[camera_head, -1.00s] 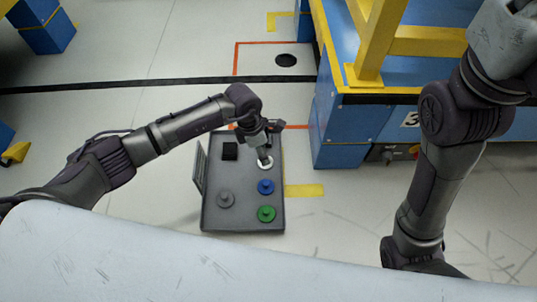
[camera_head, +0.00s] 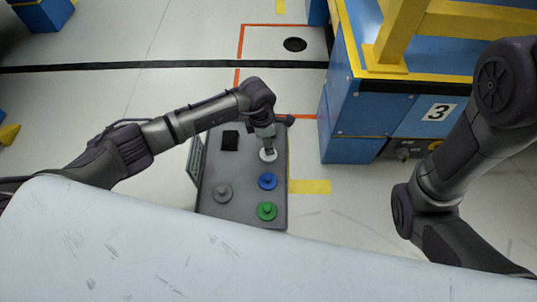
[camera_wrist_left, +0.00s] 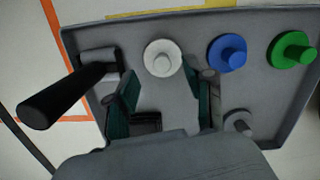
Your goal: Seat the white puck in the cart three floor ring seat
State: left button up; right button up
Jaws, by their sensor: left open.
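The white puck (camera_head: 268,155) lies in the grey tray (camera_head: 243,205) on the floor, near its far right side. It has a raised knob, seen clearly in the left wrist view (camera_wrist_left: 158,50). My left gripper (camera_head: 267,146) is over the tray close to the puck. In the left wrist view its two fingers (camera_wrist_left: 157,85) are apart with nothing held, and the puck is just beyond the tips. A dark round spot (camera_head: 295,44), seemingly the floor ring seat, is inside an orange floor outline beside the blue cart marked 3 (camera_head: 355,125). My right gripper is out of view.
The tray also holds a blue puck (camera_head: 267,181), a green puck (camera_head: 267,211), a grey puck (camera_head: 222,192) and a black block (camera_head: 230,140). A dark cylinder (camera_wrist_left: 65,95) sticks out at the tray's edge. Cart three's yellow frame (camera_head: 400,40) rises right of the spot.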

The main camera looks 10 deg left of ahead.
pick_arm(q)
notch_tip(320, 180, down, 5)
jog(key=b, duration=0.4)
jog(key=shift+d+f, duration=0.1)
jog(key=shift+d, duration=0.05)
grip_shut()
